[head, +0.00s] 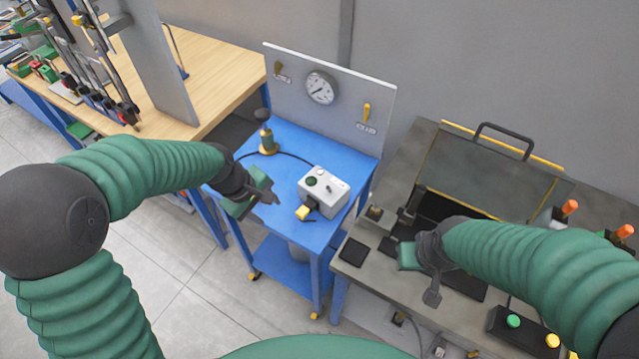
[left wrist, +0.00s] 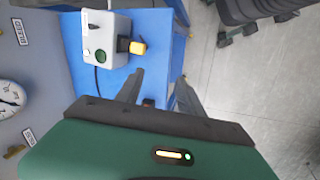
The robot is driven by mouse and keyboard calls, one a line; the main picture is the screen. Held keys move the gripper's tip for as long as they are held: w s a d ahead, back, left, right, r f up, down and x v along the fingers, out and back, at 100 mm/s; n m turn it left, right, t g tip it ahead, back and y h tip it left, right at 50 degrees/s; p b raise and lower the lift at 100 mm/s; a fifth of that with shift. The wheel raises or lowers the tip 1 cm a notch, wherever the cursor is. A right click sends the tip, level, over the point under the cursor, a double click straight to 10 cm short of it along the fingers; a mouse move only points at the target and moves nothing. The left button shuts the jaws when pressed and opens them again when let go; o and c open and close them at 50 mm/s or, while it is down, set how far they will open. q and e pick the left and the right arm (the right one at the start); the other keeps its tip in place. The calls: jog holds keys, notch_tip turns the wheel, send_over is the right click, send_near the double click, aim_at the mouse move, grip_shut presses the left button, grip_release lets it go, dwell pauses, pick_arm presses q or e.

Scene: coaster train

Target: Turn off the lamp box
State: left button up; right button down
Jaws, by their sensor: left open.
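The lamp box is a light grey box (head: 330,188) on the blue cart top, with a dark green round part and small dark controls on its upper face. It also shows at the top of the left wrist view (left wrist: 120,25). A yellow piece on a black mount (head: 303,213) sticks out of its near side, also clear in the left wrist view (left wrist: 137,47). My left gripper (head: 272,194) is open and empty, left of the box and apart from it; its two fingers (left wrist: 160,78) show in the left wrist view. My right gripper (head: 430,278) hangs over the grey bench; its jaws are unclear.
The blue cart (head: 283,225) has a back panel with a gauge (head: 320,87) and yellow handles. A brass fitting (head: 267,140) with a black cable stands behind my left gripper. The grey bench (head: 365,222) at right holds an open lidded case (head: 490,175). A wooden bench (head: 215,70) is at left.

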aim_at(326, 191)
pick_arm(q)
jog(key=w+d+n+h, duration=0.1)
jog(key=w+n, duration=0.1)
jog(key=w, duration=0.1)
jog(key=w+d+r+n, duration=0.1)
jog(key=w+n, duration=0.1)
jog(key=w+d+r+n+h, duration=0.1)
jog(key=w+n, duration=0.1)
jog(key=w, duration=0.1)
jog(key=shift+w+d+h+p, duration=0.3)
jog(key=c, duration=0.7)
jog(key=shift+w+r+n+t, duration=0.1)
jog(key=shift+n+t, duration=0.2)
jog(key=shift+n, duration=0.1)
grip_shut()
jog(key=shift+s+r, duration=0.1)
jog(key=shift+s, duration=0.15)
